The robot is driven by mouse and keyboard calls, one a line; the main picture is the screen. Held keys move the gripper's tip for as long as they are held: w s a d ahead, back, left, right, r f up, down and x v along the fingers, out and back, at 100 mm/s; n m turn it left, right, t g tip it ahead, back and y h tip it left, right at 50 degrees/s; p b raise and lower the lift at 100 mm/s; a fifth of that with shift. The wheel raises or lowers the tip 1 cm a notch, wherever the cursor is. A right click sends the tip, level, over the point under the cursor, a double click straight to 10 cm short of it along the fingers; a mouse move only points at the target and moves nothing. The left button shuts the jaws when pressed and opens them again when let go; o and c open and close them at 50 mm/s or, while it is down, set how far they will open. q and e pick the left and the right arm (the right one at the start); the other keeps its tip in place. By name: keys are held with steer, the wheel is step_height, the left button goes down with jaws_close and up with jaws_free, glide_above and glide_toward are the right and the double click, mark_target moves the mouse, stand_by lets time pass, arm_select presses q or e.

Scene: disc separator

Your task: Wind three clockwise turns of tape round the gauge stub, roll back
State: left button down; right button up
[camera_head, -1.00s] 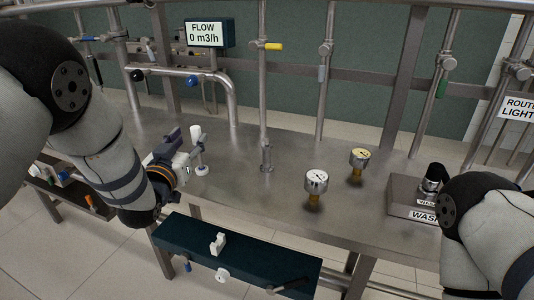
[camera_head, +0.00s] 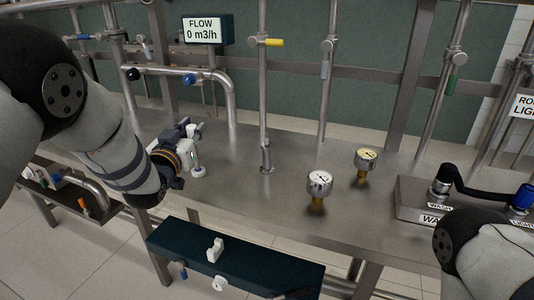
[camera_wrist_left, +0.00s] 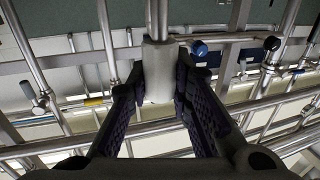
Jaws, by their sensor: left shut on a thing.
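My left gripper (camera_head: 191,132) is at the left part of the steel bench. In the left wrist view its two dark fingers close from both sides on a pale, upright cylinder (camera_wrist_left: 157,85), which looks like the tape roll. A metal rod rises just behind the cylinder's top. A white round foot (camera_head: 198,172) stands on the bench just below the gripper. A short metal stub (camera_head: 266,158) stands upright on the bench, right of the gripper and apart from it. Two round gauges with brass fittings, the front one (camera_head: 320,184) and the rear one (camera_head: 367,160), stand further right. I see no tape on the stub.
A dark teal tray (camera_head: 180,232) with a white clip (camera_head: 215,250) hangs at the bench front. A box labelled WASH (camera_head: 405,200) with a black lever stands at the right. Pipes and a FLOW display (camera_head: 202,30) are behind. The bench between gripper and stub is clear.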

arm_select(q)
steer(key=shift+r+p, duration=1.05)
steer(key=shift+r, duration=2.1)
steer(key=shift+f, duration=0.1)
arm_select(e)
steer(key=shift+w+r+t, duration=0.5)
steer(key=shift+w+r, duration=0.75)
